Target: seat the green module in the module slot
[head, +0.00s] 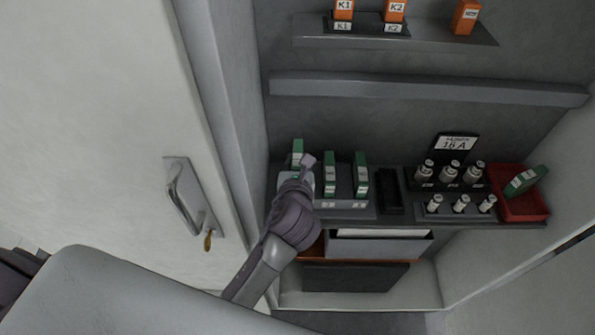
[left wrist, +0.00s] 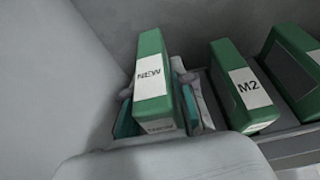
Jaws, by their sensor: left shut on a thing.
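My left gripper (head: 298,180) is shut on a green module (head: 297,147) at the left end of the module rack (head: 345,209). In the left wrist view this module (left wrist: 152,85) is upright, its label reads "NEW", and a finger lies on each side of it. It stands left of the module marked "M2" (left wrist: 238,85), with a gap between them. The slot beneath it is hidden by the module and my gripper, so I cannot tell how deep it sits. My right gripper is not in view.
Two green modules (head: 330,172) stand in the rack to the right. The cabinet's left wall (head: 232,100) is close to my gripper. An upper shelf (head: 430,89) runs above.

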